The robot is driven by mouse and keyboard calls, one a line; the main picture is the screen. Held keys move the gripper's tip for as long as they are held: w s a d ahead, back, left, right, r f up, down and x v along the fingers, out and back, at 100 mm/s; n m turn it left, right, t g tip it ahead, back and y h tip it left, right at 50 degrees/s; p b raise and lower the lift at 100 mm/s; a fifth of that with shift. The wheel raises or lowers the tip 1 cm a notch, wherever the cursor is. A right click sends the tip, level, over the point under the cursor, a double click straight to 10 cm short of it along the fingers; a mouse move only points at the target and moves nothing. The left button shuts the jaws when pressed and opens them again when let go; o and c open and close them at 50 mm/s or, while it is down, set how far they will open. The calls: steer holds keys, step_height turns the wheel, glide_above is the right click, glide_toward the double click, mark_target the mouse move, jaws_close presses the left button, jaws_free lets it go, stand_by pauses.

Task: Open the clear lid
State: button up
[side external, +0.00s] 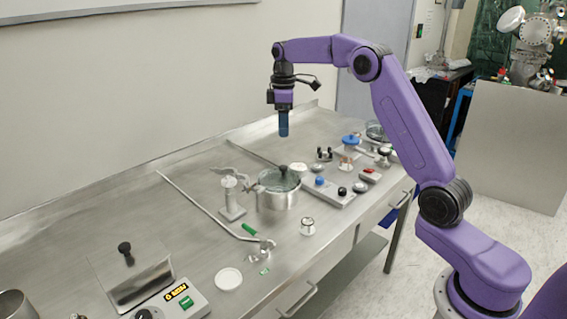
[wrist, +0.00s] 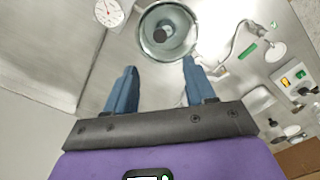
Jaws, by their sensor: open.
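The clear lid (side external: 279,179) sits on a round metal chamber (side external: 279,200) near the middle of the bench, with a dark knob on top. In the wrist view the clear lid (wrist: 152,45) shows from above as a glassy disc, with its dark knob (wrist: 161,35) near the centre. My gripper (side external: 283,130) hangs above and behind the chamber in the side view, pointing down and well clear of the lid. In the wrist view its two blue fingers (wrist: 159,66) are spread apart with nothing between them.
A clamp-like stand (side external: 232,195) is close to the chamber's left. A control box with a blue knob (side external: 330,190) and a small metal weight (side external: 307,226) are to its right. A hinged-lid box (side external: 130,272) is at front left. The bench's back left is clear.

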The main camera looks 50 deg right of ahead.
mark_target(284, 166)
step_height(284, 166, down, 13)
stand_by(0.4)
jaws_close()
